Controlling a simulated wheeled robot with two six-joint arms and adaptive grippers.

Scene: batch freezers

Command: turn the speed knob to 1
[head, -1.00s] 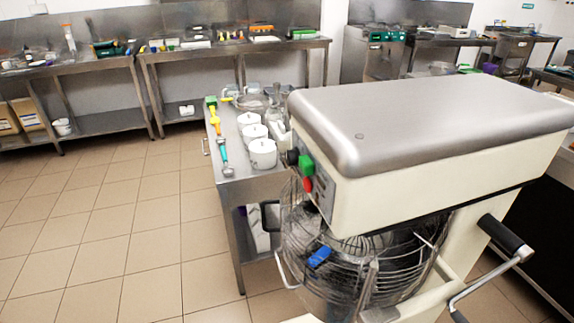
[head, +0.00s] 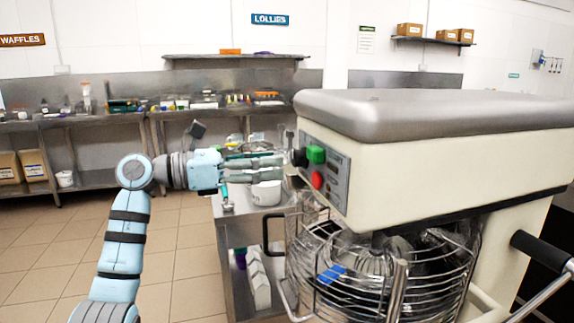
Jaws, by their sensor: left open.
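The mixer (head: 440,165) is a cream machine with a grey top, standing at the right. On its front panel are a black speed knob (head: 299,157), a green button (head: 316,154) and a red button (head: 317,180). My left gripper (head: 283,163) is open, with its fingers pointing right toward the black knob. The fingertips are close to the knob; I cannot tell whether they touch it. The knob's pointer and the panel's markings are too small to read. My right gripper is not in view.
A wire guard (head: 385,265) surrounds the bowl below the mixer head. A steel table (head: 228,205) behind my left gripper holds a white pot (head: 265,193). Steel benches line the back wall. The tiled floor (head: 185,250) at the left is clear.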

